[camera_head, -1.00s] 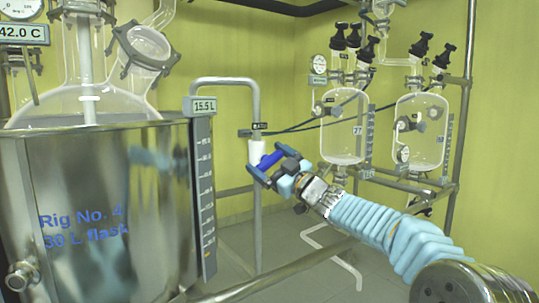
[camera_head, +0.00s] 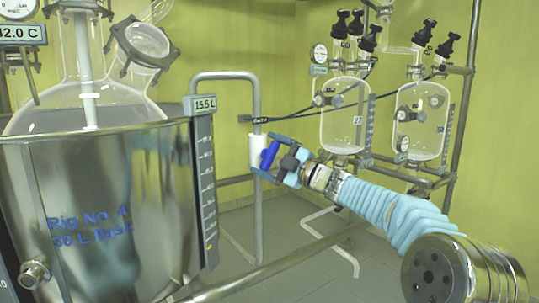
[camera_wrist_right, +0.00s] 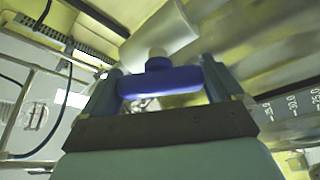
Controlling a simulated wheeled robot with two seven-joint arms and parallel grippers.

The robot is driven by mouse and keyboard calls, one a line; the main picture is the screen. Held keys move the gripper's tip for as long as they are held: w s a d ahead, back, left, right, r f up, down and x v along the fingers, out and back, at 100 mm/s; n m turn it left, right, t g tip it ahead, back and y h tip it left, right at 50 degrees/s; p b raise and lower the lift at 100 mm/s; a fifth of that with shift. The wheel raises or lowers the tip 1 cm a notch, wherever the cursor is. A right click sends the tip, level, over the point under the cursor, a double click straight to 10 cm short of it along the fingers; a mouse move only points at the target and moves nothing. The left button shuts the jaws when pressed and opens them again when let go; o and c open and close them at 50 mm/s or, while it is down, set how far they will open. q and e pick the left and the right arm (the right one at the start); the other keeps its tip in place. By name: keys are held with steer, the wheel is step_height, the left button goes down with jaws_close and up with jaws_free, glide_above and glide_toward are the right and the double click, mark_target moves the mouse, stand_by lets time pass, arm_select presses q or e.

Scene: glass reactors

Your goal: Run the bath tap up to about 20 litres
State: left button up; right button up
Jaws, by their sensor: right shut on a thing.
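The bath tap is a white body (camera_head: 258,147) on a grey pipe with a blue bar handle (camera_head: 270,154). My right gripper (camera_head: 268,158) is shut on the blue handle, which stands steep, slightly tilted. In the right wrist view the handle (camera_wrist_right: 160,82) lies crosswise between both fingers. The level display (camera_head: 204,105) on top of the scale (camera_head: 204,190) reads 15.5 L. The steel bath (camera_head: 110,200), marked "Rig No. 4", stands at left with the glass flask (camera_head: 85,105) in it. My left gripper is not in view.
A temperature display (camera_head: 24,33) at upper left reads 42.0 C. Two glass vessels (camera_head: 345,128) (camera_head: 420,125) hang on a pipe frame at right. A steel rail (camera_head: 290,259) crosses below my right arm.

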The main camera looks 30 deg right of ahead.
steer(key=shift+f, duration=0.1)
steer(key=o, duration=0.7)
steer(key=b+v, duration=0.2)
steer(key=v, duration=1.1)
steer(key=shift+s+d+f, duration=0.1)
steer(key=shift+s+d, duration=0.05)
steer(key=shift+s, duration=0.2)
